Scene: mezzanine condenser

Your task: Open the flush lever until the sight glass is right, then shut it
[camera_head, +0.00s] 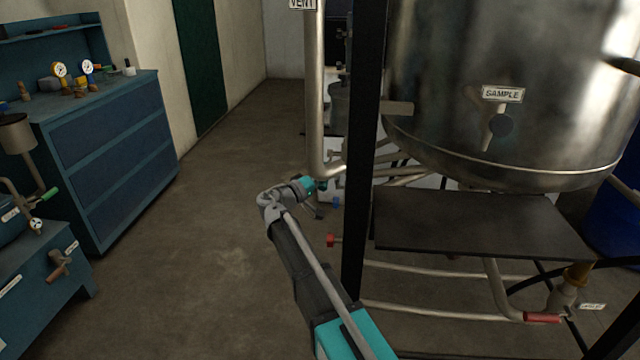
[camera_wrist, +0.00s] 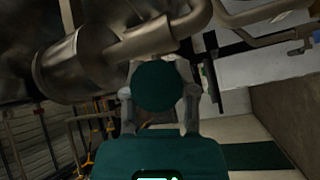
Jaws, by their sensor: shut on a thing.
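My gripper (camera_head: 314,196) is at the end of my arm, low beside the bent steel pipe (camera_head: 316,120) left of the tank. In the wrist view its two fingers lie on either side of a round dark green knob (camera_wrist: 158,85), and it is shut on it. I cannot tell whether this knob belongs to the flush lever, as no flush label is readable. A red-handled lever (camera_head: 542,317) sits under the tank at the right, and a green-handled one (camera_head: 47,194) at the far left. I cannot make out a sight glass.
The steel tank (camera_head: 520,120) with a SAMPLE plate stands at the right, over a dark shelf plate (camera_head: 480,225). A black upright post (camera_head: 362,150) and a red knob (camera_head: 330,240) are close to my arm. A blue cabinet (camera_head: 115,150) stands left. The floor (camera_head: 205,230) between is clear.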

